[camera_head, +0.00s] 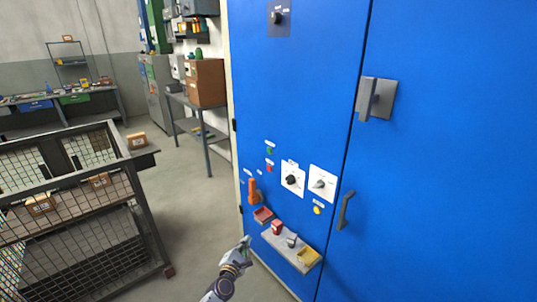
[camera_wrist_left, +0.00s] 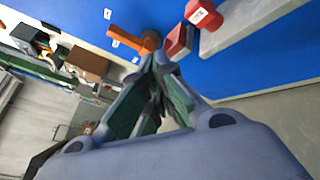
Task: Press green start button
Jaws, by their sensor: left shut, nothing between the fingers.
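The green button (camera_head: 269,151) is a small round button on the blue cabinet door (camera_head: 300,90), with a label above it. A red button (camera_head: 269,161) sits just below it. My left gripper (camera_head: 246,241) is low in front of the cabinet, well below the green button and apart from it. In the left wrist view its fingers (camera_wrist_left: 160,62) are shut with nothing between them. I cannot make out the green button in the left wrist view. My right gripper is in neither view.
An orange handle (camera_head: 253,190) juts out below the buttons. A wire cage cart (camera_head: 145,215) stands left; floor between is clear.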

